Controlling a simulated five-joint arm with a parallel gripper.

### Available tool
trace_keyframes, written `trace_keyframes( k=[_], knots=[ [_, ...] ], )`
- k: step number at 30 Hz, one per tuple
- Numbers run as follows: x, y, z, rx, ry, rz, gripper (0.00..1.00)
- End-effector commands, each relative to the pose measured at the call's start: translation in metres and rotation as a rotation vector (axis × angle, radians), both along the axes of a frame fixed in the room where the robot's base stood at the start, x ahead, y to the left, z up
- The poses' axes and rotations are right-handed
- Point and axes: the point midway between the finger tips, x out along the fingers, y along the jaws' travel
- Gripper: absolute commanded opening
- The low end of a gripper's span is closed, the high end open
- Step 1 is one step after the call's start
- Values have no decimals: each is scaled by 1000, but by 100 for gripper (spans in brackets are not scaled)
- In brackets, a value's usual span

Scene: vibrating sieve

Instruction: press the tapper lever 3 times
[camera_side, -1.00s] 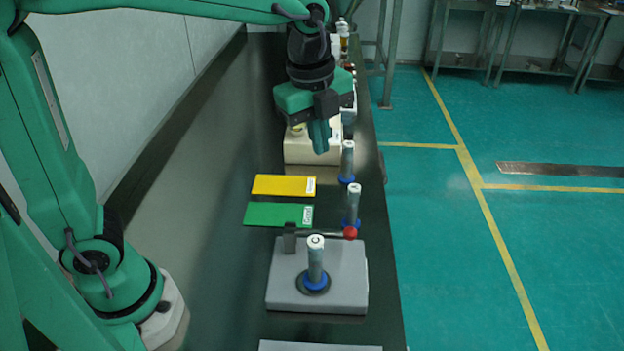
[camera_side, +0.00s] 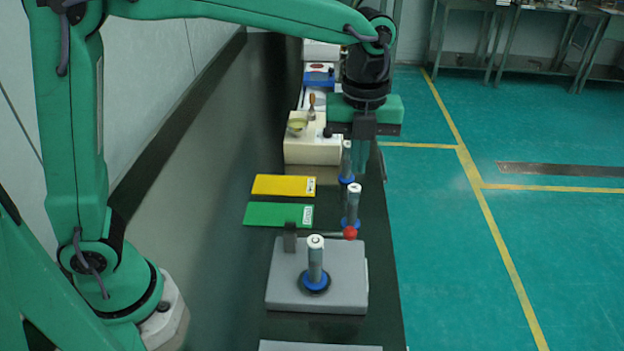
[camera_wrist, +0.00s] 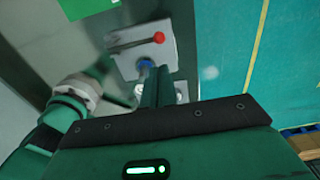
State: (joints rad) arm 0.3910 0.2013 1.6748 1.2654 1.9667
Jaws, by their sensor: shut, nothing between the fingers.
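The tapper lever (camera_side: 330,235) is a thin grey rod with a red ball (camera_side: 350,232) at its right end, set on a short dark post (camera_side: 290,238). It stands at the back of a grey base plate (camera_side: 345,290) in the side view. In the wrist view the lever (camera_wrist: 135,42) and its red ball (camera_wrist: 158,37) show near the top. A capped tube with a blue collar (camera_side: 315,262) stands upright on the plate. My gripper (camera_side: 361,175) is shut and empty, pointing down, beyond the lever and apart from it.
Two more blue-collared tubes (camera_side: 354,203) (camera_side: 346,165) stand behind the plate, close to my fingers. Yellow (camera_side: 283,185) and green (camera_side: 275,214) labelled cards lie to the left. A cream box (camera_side: 312,148) stands farther back. The bench's right edge is close.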

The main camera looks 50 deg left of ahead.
Motion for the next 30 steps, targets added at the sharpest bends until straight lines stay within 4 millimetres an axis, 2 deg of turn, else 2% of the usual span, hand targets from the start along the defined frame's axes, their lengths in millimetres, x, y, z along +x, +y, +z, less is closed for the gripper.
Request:
trace_keyframes(
  k=[5, 11, 30],
  knots=[
    [0, 0, -3, 0, 0, 1, 0],
    [0, 0, -16, 1, 2, 1, 0],
    [-1, 0, -108, 1, 3, 2, 0]
  ],
)
